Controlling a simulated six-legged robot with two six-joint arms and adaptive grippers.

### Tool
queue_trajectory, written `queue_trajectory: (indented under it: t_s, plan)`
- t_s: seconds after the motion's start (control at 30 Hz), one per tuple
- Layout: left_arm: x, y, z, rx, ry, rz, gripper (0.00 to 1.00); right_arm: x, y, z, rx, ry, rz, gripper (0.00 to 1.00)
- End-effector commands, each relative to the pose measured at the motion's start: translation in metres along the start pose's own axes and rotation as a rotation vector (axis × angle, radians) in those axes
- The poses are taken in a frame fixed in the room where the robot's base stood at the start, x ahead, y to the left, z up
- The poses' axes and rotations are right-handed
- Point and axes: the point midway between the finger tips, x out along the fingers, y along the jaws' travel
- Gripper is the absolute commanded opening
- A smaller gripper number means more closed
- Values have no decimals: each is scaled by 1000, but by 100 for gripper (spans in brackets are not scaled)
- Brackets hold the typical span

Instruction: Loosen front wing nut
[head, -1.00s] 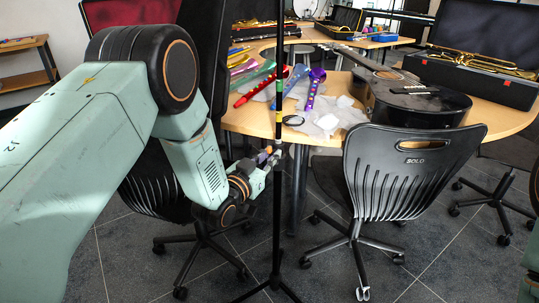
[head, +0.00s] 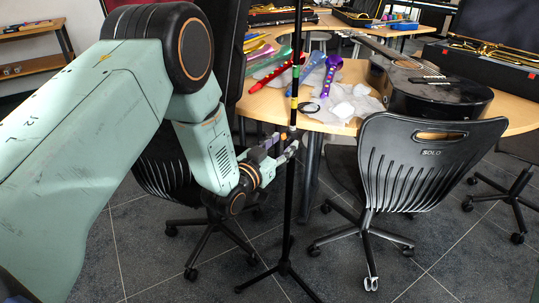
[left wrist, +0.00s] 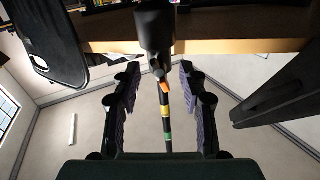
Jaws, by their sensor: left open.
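A thin black stand pole (head: 289,190) rises from a tripod base in front of the table, with green and yellow bands on it. My left gripper (head: 284,146) is open at the pole, just below the yellow band. In the left wrist view the two fingers stand apart, one on each side of the pole (left wrist: 165,112). A thick black collar (left wrist: 155,28) sits on the pole there, with a small orange piece (left wrist: 164,88) at its end. I cannot tell whether this piece is the wing nut; no wing shape is clear. My right gripper is out of view.
A black chair (head: 425,165) stands right of the pole, and another dark chair (head: 160,175) is behind my left arm. The wooden table (head: 262,104) behind holds colourful recorders, crumpled paper and a black guitar (head: 430,90). Floor is clear around the tripod's front.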

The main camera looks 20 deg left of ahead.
Motion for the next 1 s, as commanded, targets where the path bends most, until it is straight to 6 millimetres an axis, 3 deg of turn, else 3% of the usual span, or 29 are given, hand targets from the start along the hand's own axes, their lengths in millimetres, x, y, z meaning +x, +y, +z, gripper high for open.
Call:
queue_trajectory:
  t_s: [0.5, 0.7, 1.0]
  plan:
    - [-92, -1, 0, -2, -2, -2, 42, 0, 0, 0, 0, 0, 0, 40]
    - [-108, 0, 0, -1, 0, -1, 42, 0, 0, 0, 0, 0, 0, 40]
    - [-109, 0, -1, 0, 1, 0, 42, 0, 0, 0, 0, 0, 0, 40]
